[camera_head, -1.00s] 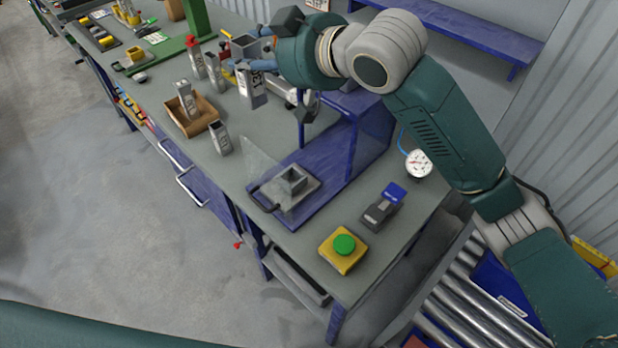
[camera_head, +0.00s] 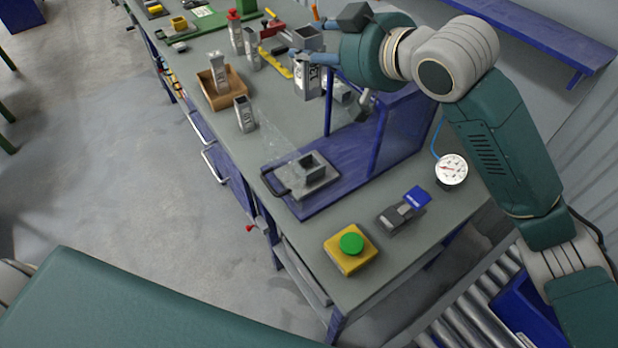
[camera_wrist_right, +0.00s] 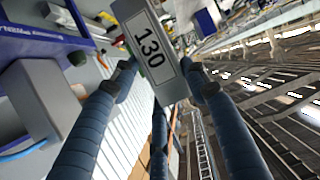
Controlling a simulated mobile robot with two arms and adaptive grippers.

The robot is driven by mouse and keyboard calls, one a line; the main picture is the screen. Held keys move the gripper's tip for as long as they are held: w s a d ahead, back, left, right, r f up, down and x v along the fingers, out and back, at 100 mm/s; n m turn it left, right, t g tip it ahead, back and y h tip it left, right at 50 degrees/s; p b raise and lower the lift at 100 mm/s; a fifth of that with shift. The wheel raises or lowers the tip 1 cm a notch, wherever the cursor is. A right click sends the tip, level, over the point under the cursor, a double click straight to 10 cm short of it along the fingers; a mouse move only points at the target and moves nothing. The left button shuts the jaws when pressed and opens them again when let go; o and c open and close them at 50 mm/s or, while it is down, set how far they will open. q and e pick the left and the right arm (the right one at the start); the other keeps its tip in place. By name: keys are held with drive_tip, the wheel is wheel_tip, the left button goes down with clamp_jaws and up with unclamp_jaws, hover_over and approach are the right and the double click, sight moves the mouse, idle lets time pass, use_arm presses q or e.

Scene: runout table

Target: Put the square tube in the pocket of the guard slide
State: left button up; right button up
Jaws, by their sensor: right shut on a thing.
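My left gripper is out of view.
A blue frame (camera_head: 400,120) stands right behind the slide. A wooden box (camera_head: 226,101) with a similar tube, another tube (camera_head: 244,114) and more tubes (camera_head: 250,48) stand to the left. A yellow box with a green button (camera_head: 350,246), a dark clamp-like device (camera_head: 400,212) and a dial gauge (camera_head: 451,169) are near the right.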

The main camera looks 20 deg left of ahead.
sight(319, 71)
drive_tip(key=f+b, duration=0.1)
drive_tip(key=f, duration=0.1)
drive_tip(key=f+b, duration=0.2)
drive_tip(key=shift+w+d+f, duration=0.15)
drive_tip(key=shift+d+f, duration=0.05)
drive_tip(key=shift+a+f, duration=0.1)
drive_tip(key=shift+f, duration=0.1)
use_arm(q)
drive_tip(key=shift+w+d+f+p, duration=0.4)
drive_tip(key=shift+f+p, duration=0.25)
drive_tip(key=shift+p, duration=0.7)
use_arm(e)
wheel_tip(319, 71, down, 20)
drive_tip(key=shift+r, duration=0.15)
drive_tip(key=o, duration=1.2)
drive_tip(key=shift+o, duration=0.3)
